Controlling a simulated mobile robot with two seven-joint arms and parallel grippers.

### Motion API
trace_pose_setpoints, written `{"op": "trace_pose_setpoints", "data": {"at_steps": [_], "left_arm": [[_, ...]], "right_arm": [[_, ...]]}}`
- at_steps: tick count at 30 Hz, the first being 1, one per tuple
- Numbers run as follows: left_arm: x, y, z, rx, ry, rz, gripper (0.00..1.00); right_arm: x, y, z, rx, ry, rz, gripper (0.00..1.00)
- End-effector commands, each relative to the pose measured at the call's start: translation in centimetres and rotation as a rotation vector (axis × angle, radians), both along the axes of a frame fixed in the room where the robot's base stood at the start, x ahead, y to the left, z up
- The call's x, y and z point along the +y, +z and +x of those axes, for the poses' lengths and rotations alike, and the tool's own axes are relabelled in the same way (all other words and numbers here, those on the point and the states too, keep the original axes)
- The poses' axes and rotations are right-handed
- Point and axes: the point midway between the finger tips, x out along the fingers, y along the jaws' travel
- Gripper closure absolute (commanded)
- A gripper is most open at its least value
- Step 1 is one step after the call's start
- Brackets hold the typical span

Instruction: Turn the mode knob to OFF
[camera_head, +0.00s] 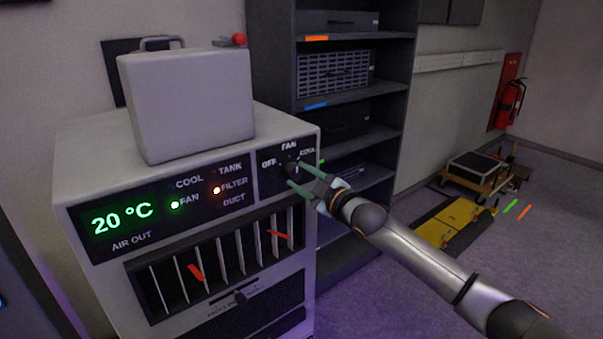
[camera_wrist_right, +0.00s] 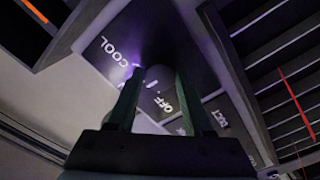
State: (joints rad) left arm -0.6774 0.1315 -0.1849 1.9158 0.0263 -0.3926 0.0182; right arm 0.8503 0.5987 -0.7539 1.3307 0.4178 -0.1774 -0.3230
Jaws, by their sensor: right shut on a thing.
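The mode knob (camera_head: 291,167) is a small dark knob on the black panel at the upper right of the cooler's front (camera_head: 190,205). The labels OFF, FAN and COOL stand to its left, above it and to its right. My right gripper (camera_head: 300,174) reaches in from the right and is shut on the knob. In the right wrist view, its two green fingers (camera_wrist_right: 158,85) stand either side of the knob, close to the panel with COOL and OFF. Which way the knob points is hard to tell. My left gripper is not in view.
A grey box (camera_head: 190,105) with a handle stands on the cooler. A dark shelf rack (camera_head: 350,100) stands behind. A yellow floor cover (camera_head: 450,222) and trolley (camera_head: 476,172) lie right.

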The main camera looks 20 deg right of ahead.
Motion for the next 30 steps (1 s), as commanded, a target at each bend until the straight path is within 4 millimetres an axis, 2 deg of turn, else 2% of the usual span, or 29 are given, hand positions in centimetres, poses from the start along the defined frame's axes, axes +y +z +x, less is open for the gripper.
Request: {"op": "trace_pose_setpoints", "data": {"at_steps": [12, 21, 30], "left_arm": [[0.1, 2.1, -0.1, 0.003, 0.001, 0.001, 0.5], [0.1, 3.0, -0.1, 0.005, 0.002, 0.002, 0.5], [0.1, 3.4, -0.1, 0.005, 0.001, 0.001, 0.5]], "right_arm": [[-0.1, 0.2, 0.0, -0.133, 0.0, -0.373, 1.0], [-0.1, 0.2, 0.0, -0.224, 0.0, -0.625, 1.0], [-0.1, 0.1, 0.0, -0.289, -0.001, -0.8, 1.0]]}}
